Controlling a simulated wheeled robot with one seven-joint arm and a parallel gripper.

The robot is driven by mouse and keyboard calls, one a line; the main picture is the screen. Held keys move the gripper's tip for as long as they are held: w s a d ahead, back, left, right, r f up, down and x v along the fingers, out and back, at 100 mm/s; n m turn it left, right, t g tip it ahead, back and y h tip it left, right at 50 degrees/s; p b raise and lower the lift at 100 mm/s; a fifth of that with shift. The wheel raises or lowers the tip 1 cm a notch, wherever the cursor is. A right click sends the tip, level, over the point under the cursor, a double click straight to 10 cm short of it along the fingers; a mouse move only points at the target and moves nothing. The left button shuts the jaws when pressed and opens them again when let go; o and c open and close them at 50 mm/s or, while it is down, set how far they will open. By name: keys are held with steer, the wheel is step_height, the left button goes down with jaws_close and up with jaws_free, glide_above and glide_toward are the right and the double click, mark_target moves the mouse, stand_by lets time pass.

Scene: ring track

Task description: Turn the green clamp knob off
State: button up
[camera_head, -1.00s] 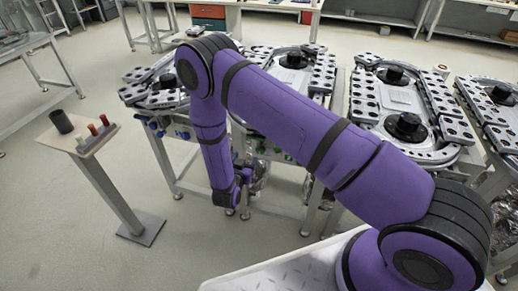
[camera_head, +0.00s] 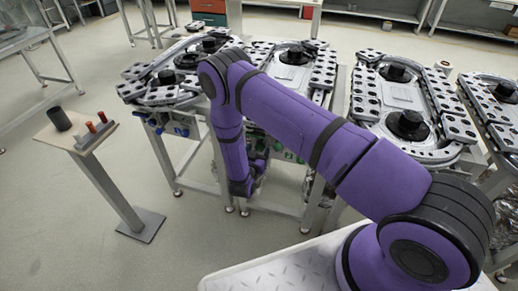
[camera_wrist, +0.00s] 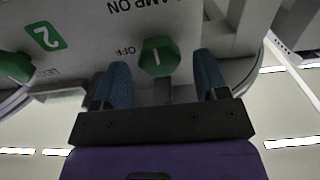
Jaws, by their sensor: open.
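The green clamp knob (camera_wrist: 160,57), marked with a white line or 1, shows in the wrist view on a pale panel with "OFF" beside it and "...AMP ON" above, both upside down. My gripper (camera_wrist: 165,80) is open, its two blue fingers on either side of the knob's lower part. I cannot tell whether the fingers touch it. A second green knob (camera_wrist: 15,67) is at the left edge, below a green label with a 2 (camera_wrist: 45,37). In the head view my gripper (camera_head: 242,187) hangs low at the table's front; the clamp knob is hidden behind my arm.
Ring-track tables (camera_head: 400,97) with metal segments stand behind my arm. Small blue and green knobs (camera_head: 180,131) line the front edge. A stand (camera_head: 85,142) with a dark cup and red-topped pieces is at left. The floor between is clear.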

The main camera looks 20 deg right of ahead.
steer(key=shift+x, duration=0.8)
steer(key=shift+c, duration=0.2)
steer(key=c, duration=0.9)
